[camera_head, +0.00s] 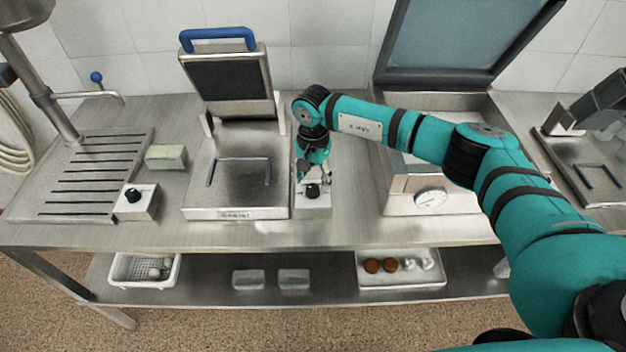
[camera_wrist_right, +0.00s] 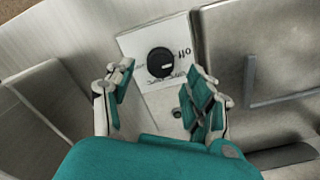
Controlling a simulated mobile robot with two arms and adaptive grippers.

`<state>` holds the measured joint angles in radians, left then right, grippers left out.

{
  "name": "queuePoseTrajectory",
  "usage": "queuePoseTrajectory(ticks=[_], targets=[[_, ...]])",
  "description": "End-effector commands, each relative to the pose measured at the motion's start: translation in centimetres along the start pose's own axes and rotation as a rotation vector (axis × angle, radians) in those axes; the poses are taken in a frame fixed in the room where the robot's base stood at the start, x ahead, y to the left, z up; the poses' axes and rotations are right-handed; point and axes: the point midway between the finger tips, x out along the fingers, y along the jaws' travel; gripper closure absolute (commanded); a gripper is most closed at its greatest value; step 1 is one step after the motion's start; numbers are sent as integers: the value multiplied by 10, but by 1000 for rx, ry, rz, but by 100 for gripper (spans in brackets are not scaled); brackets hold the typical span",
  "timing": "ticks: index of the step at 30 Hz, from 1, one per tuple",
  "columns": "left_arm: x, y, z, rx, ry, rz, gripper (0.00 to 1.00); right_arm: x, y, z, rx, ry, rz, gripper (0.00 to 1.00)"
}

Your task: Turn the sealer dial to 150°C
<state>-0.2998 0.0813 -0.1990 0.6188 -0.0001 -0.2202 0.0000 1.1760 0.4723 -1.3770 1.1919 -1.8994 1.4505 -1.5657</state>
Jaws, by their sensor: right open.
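A black round dial (camera_head: 313,190) sits on a small white control box (camera_head: 314,206) just right of the blue-handled press. In the right wrist view the dial (camera_wrist_right: 160,62) has a pale pointer mark toward the right of the picture. My right gripper (camera_head: 314,179) is open over the dial. In the wrist view its fingertips (camera_wrist_right: 162,78) are on either side of the dial, apparently clear of it. My left gripper is out of view.
The blue-handled press (camera_head: 198,205) stands open at left. A basket (camera_head: 128,283) is below.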

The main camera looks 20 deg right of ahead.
Motion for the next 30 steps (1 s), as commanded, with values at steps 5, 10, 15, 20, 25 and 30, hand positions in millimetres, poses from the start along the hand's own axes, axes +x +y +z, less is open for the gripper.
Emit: queuePoseTrajectory(ticks=[5, 10, 15, 20, 25, 30], targets=[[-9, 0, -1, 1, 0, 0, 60, 23, 0, 0, 1, -1, 1, 45], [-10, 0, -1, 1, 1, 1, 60, 33, 0, 0, 0, 0, -1, 45], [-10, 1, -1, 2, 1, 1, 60, 34, 0, 0, -1, 0, -1, 45], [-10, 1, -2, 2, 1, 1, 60, 34, 0, 0, -1, 0, -1, 54], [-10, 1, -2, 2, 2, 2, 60, 34, 0, 0, 0, 0, -1, 76], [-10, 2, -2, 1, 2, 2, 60, 34, 0, 0, 0, 0, -1, 98]])
